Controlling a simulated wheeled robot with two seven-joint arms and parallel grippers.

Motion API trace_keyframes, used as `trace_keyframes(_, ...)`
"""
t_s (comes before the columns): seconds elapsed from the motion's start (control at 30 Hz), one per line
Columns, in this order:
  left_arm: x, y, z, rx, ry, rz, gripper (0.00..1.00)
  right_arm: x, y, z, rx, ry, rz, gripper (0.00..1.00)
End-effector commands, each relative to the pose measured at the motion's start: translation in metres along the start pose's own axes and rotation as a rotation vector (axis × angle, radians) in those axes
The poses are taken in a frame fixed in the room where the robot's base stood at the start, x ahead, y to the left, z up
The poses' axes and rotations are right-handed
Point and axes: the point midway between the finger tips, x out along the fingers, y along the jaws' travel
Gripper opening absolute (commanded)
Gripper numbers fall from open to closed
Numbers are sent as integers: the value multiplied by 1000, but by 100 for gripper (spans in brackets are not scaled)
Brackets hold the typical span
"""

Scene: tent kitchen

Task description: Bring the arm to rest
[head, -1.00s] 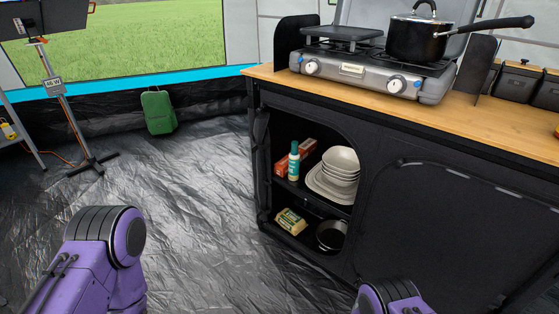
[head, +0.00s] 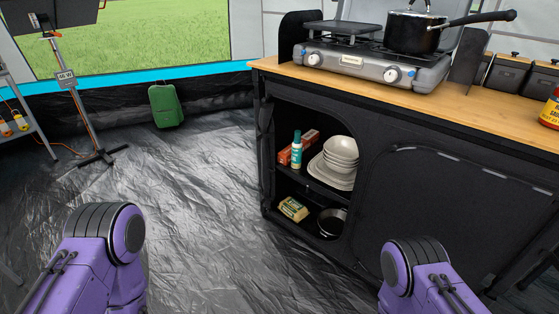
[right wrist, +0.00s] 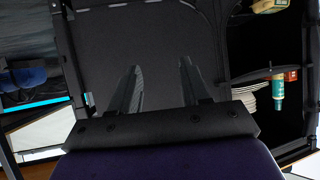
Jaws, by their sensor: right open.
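My right gripper (right wrist: 157,88) shows in the right wrist view with its two fingers apart and nothing between them. Behind the fingers is the dark fabric front of the kitchen cabinet (right wrist: 150,45); I cannot tell how far away it is. In the head view only purple links of my two arms show, low at the left and low at the right. Neither gripper is visible there, and my left gripper is in no view.
The black cabinet (head: 450,200) stands at the right with an open compartment holding bowls (head: 341,152), a teal bottle (head: 296,150) and a pan (head: 332,222). A stove (head: 372,65) with a pot (head: 412,33) is on top.

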Motion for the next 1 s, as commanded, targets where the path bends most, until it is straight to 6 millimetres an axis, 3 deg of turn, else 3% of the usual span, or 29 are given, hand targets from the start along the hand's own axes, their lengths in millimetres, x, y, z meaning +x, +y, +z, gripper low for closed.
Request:
trace_keyframes(0.17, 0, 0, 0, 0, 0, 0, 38, -49, 32, 17, 1, -266, 64, 47)
trace_keyframes(0.4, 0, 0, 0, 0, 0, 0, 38, -152, 68, 39, 44, -658, 176, 47)
trace_keyframes(0.5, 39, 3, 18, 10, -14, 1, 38, -131, 68, 78, 35, -671, 170, 47)
trace_keyframes(1.0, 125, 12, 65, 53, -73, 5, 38, -88, 72, 167, -2, -730, 150, 47)
